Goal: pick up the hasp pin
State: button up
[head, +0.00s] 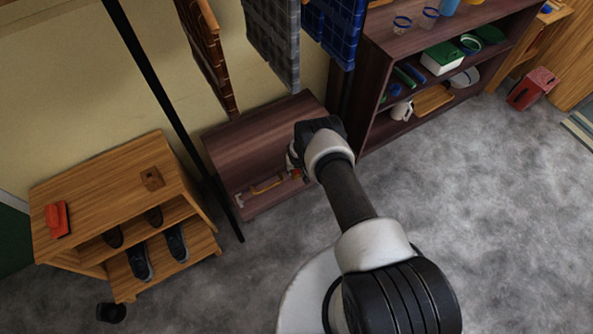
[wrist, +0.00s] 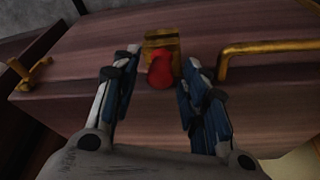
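A red rounded piece, which looks like the hasp pin (wrist: 160,71), sits at a brass hasp plate (wrist: 161,40) on the front of a dark wooden chest (wrist: 75,82). My gripper (wrist: 157,62) is open, with one finger on each side of the red piece. A gap shows between the red piece and each finger. Any shaft of the pin is hidden. In the head view, my gripper (head: 297,160) is at the right end of the chest (head: 262,135), and a small bit of red shows beside it.
A brass handle (wrist: 265,47) is right of the hasp, and another brass fitting (wrist: 30,75) is at the left. Hanging panels (head: 272,40) are above the chest. A dark shelf unit (head: 385,50) stands close on the right, a shoe bench (head: 110,185) on the left.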

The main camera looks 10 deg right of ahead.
grip_shut()
dwell(0.4)
notch_tip(320, 180, up, 20)
jog(key=p, duration=0.8)
jog(key=shift+p, duration=0.3)
